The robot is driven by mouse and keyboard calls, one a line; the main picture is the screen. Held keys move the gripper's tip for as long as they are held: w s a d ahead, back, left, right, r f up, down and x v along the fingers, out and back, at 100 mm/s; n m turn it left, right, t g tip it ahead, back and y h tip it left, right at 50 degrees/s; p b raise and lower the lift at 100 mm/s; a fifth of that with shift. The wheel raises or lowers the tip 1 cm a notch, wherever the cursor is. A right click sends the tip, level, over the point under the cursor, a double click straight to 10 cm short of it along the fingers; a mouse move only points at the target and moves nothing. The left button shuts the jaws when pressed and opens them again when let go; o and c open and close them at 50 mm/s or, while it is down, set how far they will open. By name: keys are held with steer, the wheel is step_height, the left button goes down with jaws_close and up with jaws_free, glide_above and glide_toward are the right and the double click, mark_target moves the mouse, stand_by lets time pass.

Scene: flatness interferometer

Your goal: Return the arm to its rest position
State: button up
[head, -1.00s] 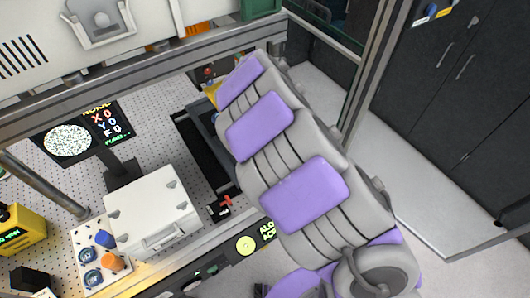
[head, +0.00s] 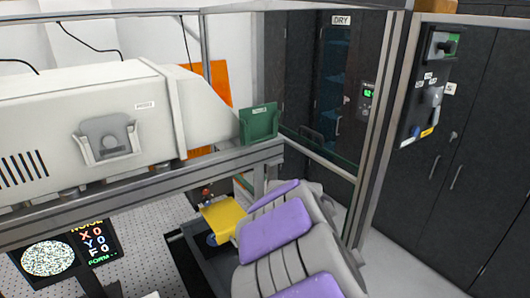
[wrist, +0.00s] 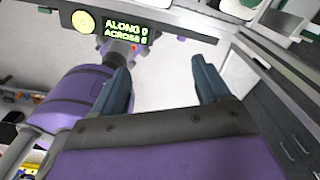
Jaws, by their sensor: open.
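My arm (head: 275,235), grey with purple pads, rises from the bottom edge of the head view, right of centre. Its far end there is beside a yellow plate (head: 222,215); I cannot tell whether they touch. My gripper is outside the head view. In the wrist view my gripper (wrist: 163,72) has its two dark blue-grey fingers wide apart, with only pale floor visible between them. It is open and empty. A purple and grey part of my own body stands left of the fingers in the wrist view.
A grey metal frame (head: 120,195) crosses the head view below a large white housing (head: 70,125). A monitor (head: 60,255) stands on the perforated table at lower left. Dark cabinets (head: 455,140) stand at right. A display panel (wrist: 120,30) shows at the wrist view's top.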

steer(key=s+d+f+n+b, duration=0.1)
steer(key=s+d+n+b, duration=0.1)
steer(key=s+n, duration=0.6)
steer(key=s+d+f+n+g+b, duration=0.1)
steer(key=s+d+f+n+b, duration=0.1)
steer(key=s+n+b, duration=0.3)
steer(key=s+d+f+n+b, duration=0.2)
steer(key=s+d+n+b, duration=0.1)
steer(key=s+n, duration=0.8)
steer(key=s, duration=0.3)
steer(key=shift+s+d+g+b, duration=0.2)
steer(key=shift+s+g+b, duration=0.1)
steer(key=shift+s+g, duration=0.1)
steer(key=shift+f, duration=0.1)
steer(key=shift+c, duration=0.3)
